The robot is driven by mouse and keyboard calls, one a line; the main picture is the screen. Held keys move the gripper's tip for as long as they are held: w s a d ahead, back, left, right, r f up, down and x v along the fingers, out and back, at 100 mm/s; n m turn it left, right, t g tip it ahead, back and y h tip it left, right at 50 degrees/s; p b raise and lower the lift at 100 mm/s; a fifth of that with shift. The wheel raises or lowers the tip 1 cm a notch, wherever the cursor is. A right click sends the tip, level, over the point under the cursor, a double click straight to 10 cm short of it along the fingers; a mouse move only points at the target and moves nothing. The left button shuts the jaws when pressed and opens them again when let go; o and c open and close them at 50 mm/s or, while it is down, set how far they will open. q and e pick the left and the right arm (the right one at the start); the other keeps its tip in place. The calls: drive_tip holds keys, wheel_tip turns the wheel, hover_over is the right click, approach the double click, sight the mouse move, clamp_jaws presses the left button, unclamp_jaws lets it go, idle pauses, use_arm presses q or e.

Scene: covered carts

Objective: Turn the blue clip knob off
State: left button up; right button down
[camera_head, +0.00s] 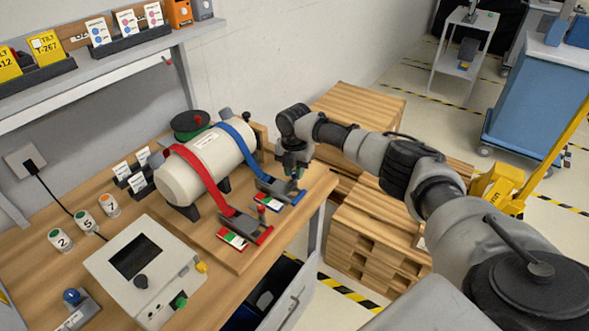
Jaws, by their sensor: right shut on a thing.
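A white cylinder (206,165) lies on the wooden bench, with a red strap (196,172) and a blue strap (243,142) over it. The blue strap runs down to the blue clip (272,188), which has a small coloured plate (294,198) at its front end. My right gripper (294,178) points down over this clip's right side and is shut on the blue clip knob, which its fingers mostly hide. I cannot tell which way the knob is turned. My left gripper is not in view.
The red clip (243,224) and its red knob (262,209) sit close to the left. A grey control box (142,265) and several numbered jars stand further left. Wooden crates (385,235) stand beyond the bench's right edge, under my right arm.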

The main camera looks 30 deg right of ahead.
drive_tip(key=m+p, duration=0.1)
drive_tip(key=m, duration=0.2)
drive_tip(key=shift+r+m+p, duration=0.15)
drive_tip(key=shift+m+p, duration=0.25)
drive_tip(key=m+p, duration=0.2)
drive_tip(key=m, duration=0.2)
drive_tip(key=shift+m, duration=0.3)
drive_tip(key=m+p, duration=0.1)
drive_tip(key=m, duration=0.3)
drive_tip(key=shift+w+p, duration=0.1)
drive_tip(key=shift+p, duration=0.3)
drive_tip(key=shift+m+p, duration=0.65)
drive_tip(key=shift+m, duration=1.45)
drive_tip(key=c, duration=1)
unclamp_jaws()
wheel_tip(320, 180, up, 11)
drive_tip(key=shift+f+b, duration=0.15)
drive_tip(key=shift+b, duration=0.75)
